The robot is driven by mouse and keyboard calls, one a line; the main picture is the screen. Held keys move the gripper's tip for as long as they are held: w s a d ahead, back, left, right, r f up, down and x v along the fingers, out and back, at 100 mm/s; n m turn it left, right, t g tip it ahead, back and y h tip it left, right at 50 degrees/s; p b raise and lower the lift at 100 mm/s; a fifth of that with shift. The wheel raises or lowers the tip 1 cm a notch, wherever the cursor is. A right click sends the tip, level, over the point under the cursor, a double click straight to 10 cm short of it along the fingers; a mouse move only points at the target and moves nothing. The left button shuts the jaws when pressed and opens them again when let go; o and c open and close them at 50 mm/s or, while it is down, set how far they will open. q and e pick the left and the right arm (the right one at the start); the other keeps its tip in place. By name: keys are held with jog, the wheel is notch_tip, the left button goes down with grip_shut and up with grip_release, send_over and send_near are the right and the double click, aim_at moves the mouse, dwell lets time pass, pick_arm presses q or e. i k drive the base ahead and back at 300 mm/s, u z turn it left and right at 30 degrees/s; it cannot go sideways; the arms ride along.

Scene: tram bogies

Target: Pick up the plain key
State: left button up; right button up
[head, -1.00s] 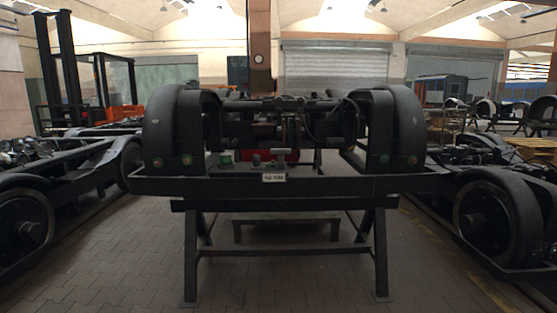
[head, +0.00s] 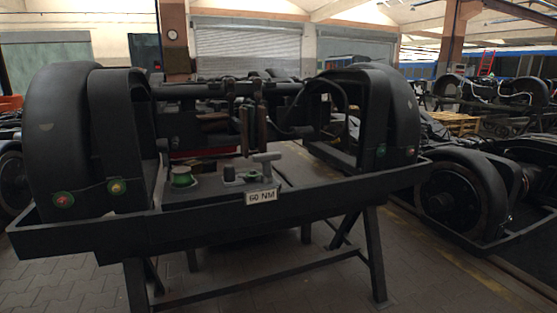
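I cannot make out for certain which thing is the plain key. A grey T-shaped piece (head: 265,161) stands on the bench (head: 180,232) just behind a white label (head: 261,196) reading "60 NM". To its left are a small dark cylinder (head: 229,173) and a green spool-like piece (head: 182,178). Several dark and brownish upright handles (head: 250,128) are behind them, too dim to tell apart. Neither of my grippers is in view.
The bench is a dark trestle under a bogie with large black wheel covers (head: 62,135) at left and right (head: 395,110). Another bogie wheel (head: 455,195) stands on the right. Paved floor (head: 425,285) is free in front. A wooden pallet stack (head: 455,124) is farther back.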

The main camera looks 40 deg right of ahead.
aim_at(267, 176)
jog(key=z, duration=0.8)
jog(key=i, duration=1.1)
jog(key=z, duration=1.15)
